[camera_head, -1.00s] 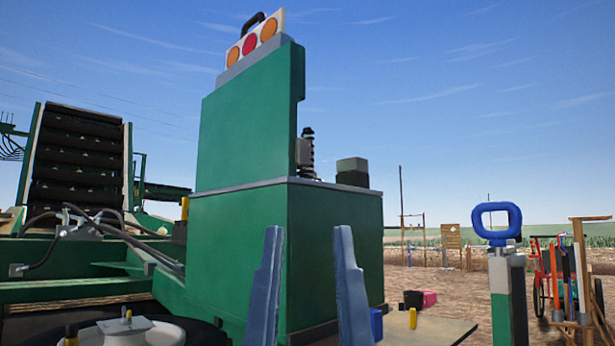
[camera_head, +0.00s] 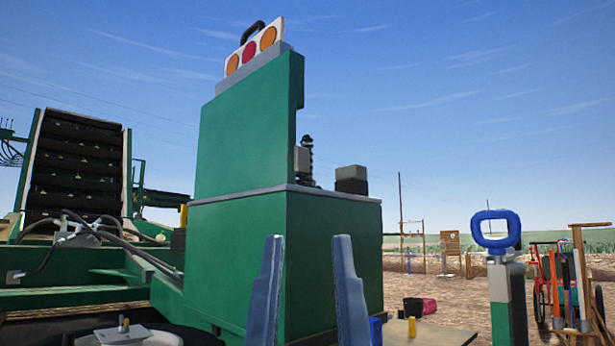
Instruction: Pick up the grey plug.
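No part is clearly recognisable as the grey plug. Two grey candidates stand on the ledge of the green cabinet (camera_head: 235,235): a small light grey piece (camera_head: 301,160) beside a black ribbed stem (camera_head: 309,152), and to its right a block (camera_head: 351,179) with a grey top and black lower part. My gripper (camera_head: 308,238) shows as two blue-grey fingers standing upright, wide apart, in front of the cabinet's lower part. It is open with nothing between the fingers. Its tips appear below both candidates in the picture; I cannot tell the distance in depth.
A blue loop handle (camera_head: 496,229) tops a post at right. A flat board (camera_head: 435,335) at lower right bears a small yellow piece (camera_head: 412,327). A conveyor (camera_head: 75,165) and black hoses (camera_head: 120,240) are at left.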

